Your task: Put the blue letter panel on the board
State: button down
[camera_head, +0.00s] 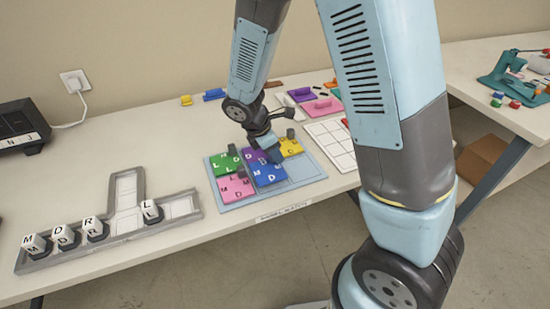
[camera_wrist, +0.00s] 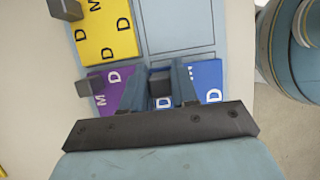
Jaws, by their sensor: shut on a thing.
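The blue letter panel (camera_head: 267,176) is over the middle of the front row of the light blue board (camera_head: 305,170), between the pink panel (camera_head: 234,187) and an empty cell. My gripper (camera_head: 270,150) is above it. In the wrist view, my gripper (camera_wrist: 160,88) is shut on the dark knob of the blue panel (camera_wrist: 207,75), and the fingers hide part of it. The panel looks about level, close behind the purple panel's edge; I cannot tell whether it rests fully on the board. Green (camera_head: 226,163), purple (camera_head: 250,155) and yellow (camera_head: 290,147) panels are on the board.
A grey tray (camera_head: 127,222) with several lettered cubes stands left of the board. A white grid board (camera_head: 333,143) and more coloured panels (camera_head: 322,107) lie behind and to the right. The table between tray and wall is mostly clear.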

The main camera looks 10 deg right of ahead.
aim_at(260, 165)
jog(key=shift+f, duration=1.2)
jog(key=c, duration=0.9)
grip_release()
jog(key=shift+f, duration=0.1)
jog(key=shift+o, duration=0.2)
jog(key=v, duration=1.2)
